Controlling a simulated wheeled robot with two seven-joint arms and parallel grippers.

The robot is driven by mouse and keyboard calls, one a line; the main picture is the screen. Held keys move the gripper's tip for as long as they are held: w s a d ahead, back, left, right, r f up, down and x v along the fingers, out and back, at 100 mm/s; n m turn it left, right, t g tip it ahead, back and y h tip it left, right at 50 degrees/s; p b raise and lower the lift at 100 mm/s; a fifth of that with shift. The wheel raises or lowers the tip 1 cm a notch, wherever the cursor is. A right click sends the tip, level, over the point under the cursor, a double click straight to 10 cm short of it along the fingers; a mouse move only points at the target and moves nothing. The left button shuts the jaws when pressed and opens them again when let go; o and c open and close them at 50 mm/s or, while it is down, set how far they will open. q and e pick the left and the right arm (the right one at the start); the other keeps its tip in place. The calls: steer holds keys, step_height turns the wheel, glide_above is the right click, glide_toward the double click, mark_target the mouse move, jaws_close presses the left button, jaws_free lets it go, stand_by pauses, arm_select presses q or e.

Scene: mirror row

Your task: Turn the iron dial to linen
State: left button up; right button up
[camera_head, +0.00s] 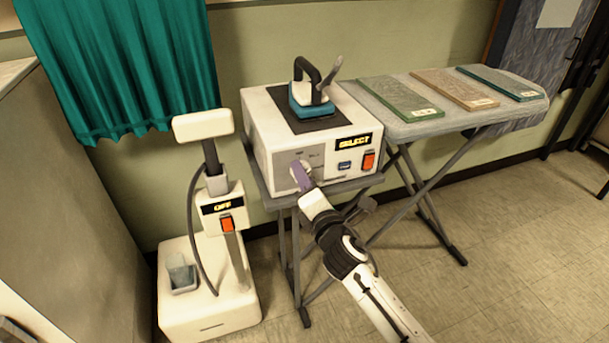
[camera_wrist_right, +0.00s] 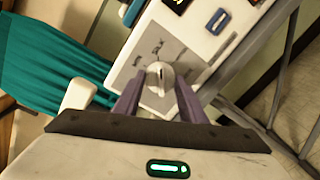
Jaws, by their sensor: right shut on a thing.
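The iron station (camera_head: 270,145) is a white box with a display reading "SELECT", a blue button and an orange switch on its front. The iron (camera_head: 312,95), teal and white with a black handle, rests on the dark pad on top. The dial (camera_wrist_right: 160,76) is a pale knob on a grey panel with small labels around it, too blurred to read. My right gripper (camera_head: 300,175) reaches the front panel at the dial. In the right wrist view its purple fingers (camera_wrist_right: 158,92) are shut on the dial, one on each side. My left gripper is not in view.
An ironing board (camera_head: 450,125) with several labelled fabric panels stands right of the station. A white steamer (camera_head: 205,285) with a display reading "OFF" stands on the floor at left. A teal curtain (camera_head: 125,65) hangs behind it. The floor at right is clear.

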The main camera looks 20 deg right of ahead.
arm_select(q)
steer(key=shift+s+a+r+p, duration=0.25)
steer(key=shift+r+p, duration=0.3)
steer(key=shift+p, duration=0.4)
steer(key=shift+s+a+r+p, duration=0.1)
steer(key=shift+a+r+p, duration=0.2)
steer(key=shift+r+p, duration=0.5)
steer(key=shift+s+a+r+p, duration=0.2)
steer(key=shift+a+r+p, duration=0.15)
steer(key=shift+p, duration=0.8)
arm_select(e)
steer(key=shift+d+m+y, duration=0.1)
steer(key=shift+m+y, duration=0.45)
steer(key=shift+m, duration=3.95)
steer(key=shift+d+m+y, duration=0.1)
steer(key=shift+m+y, duration=0.45)
steer(key=shift+m, duration=3.95)
steer(key=o, duration=1.1)
steer(key=shift+c, duration=0.2)
arm_select(q)
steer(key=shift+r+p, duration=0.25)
steer(key=shift+p, duration=0.05)
arm_select(e)
steer(key=s+d, duration=0.1)
steer(key=s, duration=0.9)
steer(key=shift+s+r, duration=0.15)
steer(key=shift+r, duration=0.05)
